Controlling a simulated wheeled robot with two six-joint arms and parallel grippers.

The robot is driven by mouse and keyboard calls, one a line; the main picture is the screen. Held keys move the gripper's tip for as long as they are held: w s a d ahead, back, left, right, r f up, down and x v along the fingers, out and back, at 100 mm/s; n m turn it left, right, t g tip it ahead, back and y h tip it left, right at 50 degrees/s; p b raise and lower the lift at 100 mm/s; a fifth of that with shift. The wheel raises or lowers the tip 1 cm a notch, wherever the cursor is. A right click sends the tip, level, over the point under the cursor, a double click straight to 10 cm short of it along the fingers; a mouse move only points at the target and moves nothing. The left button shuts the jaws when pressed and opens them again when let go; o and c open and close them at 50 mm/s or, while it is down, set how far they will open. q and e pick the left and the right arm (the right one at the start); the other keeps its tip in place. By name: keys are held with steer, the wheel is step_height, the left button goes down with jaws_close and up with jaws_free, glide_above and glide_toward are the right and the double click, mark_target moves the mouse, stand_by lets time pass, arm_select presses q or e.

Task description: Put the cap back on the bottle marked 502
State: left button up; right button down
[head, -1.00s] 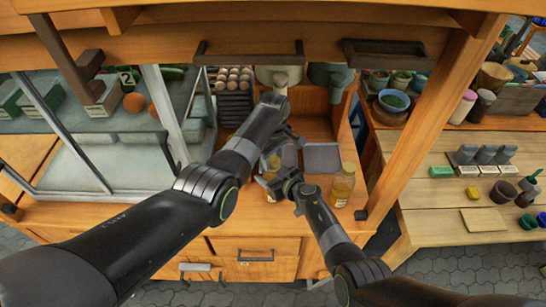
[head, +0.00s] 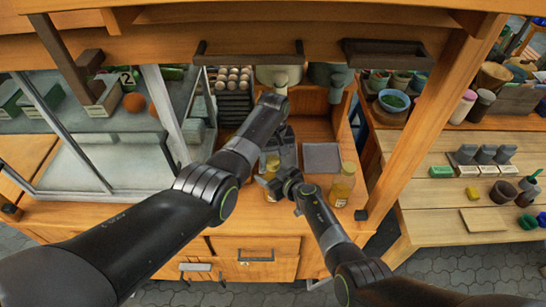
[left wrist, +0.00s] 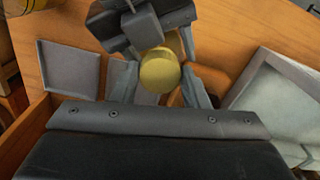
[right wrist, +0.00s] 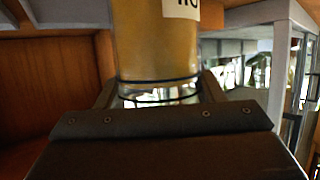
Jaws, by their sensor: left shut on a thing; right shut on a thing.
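A round yellow cap (left wrist: 160,72) sits between the fingers of my left gripper (left wrist: 160,86), which is shut on it. In the head view my left gripper (head: 283,140) is above the counter, partly hidden by its arm. My right gripper (right wrist: 158,92) is shut on an amber bottle (right wrist: 155,45), near its clear band. Only part of its label (right wrist: 182,8) shows, so I cannot read the number. The bottle shows in the head view (head: 271,163) beside my right gripper (head: 280,184). I cannot tell whether cap and bottle touch.
A second amber bottle (head: 343,185) stands on the counter to the right. A grey square tray (head: 322,157) lies behind it. A glass case (head: 100,160) is at the left. A side table (head: 470,240) with small pots and blocks is at the right.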

arm_select(q)
steer(key=o, duration=1.1)
steer(key=shift+r, duration=2.25)
steer(key=shift+c, duration=0.5)
steer(key=n, duration=0.1)
steer(key=r+n, duration=0.1)
steer(key=n, duration=0.1)
steer(key=shift+r, duration=0.25)
steer(key=r+n, duration=0.1)
steer(key=n, duration=0.2)
steer(key=shift+r+n, duration=0.3)
steer(key=shift+r, duration=0.1)
